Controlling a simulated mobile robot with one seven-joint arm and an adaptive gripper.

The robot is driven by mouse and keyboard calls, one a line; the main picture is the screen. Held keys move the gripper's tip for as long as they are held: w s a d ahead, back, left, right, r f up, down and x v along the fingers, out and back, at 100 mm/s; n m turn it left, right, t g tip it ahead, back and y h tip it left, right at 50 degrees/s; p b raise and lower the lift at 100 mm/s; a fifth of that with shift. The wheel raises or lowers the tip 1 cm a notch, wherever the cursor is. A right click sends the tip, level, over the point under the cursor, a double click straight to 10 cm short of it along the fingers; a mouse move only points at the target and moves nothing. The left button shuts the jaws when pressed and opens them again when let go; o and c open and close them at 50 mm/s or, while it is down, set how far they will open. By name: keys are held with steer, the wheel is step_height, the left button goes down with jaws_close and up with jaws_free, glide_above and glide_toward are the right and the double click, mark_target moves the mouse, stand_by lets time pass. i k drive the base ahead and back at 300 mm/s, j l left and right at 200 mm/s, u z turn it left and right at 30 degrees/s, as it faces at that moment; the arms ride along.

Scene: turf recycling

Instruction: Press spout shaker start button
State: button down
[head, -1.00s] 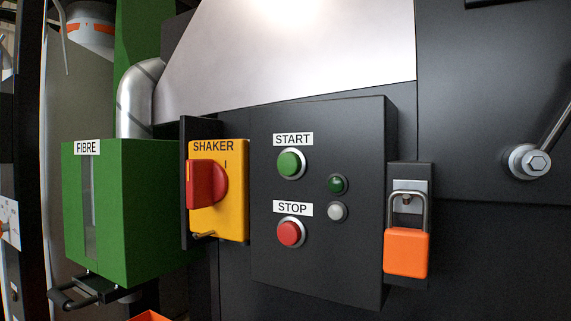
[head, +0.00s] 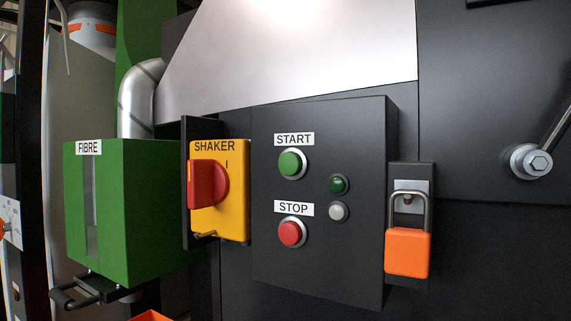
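The green start button (head: 292,163) sits in a silver ring on a black control box (head: 340,255), under a white START label (head: 293,139). Below it is the red stop button (head: 292,233) under a STOP label (head: 293,208). To the right of the buttons are a dark green lamp (head: 338,184) and a grey-white lamp (head: 338,211). To the left is the yellow SHAKER switch (head: 235,190) with a red rotary handle (head: 207,184). My gripper is not in view.
A green FIBRE box (head: 150,210) with a black handle (head: 78,292) stands at the left. An orange padlock (head: 407,252) hangs right of the control box. A lever with a bolted hub (head: 531,162) is at the far right. The space before the buttons looks clear.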

mark_target(290, 163)
steer(key=k+l+z, duration=0.15)
steer(key=k+z, duration=0.25)
steer(key=k+l+z, duration=0.15)
steer(key=z, duration=0.3)
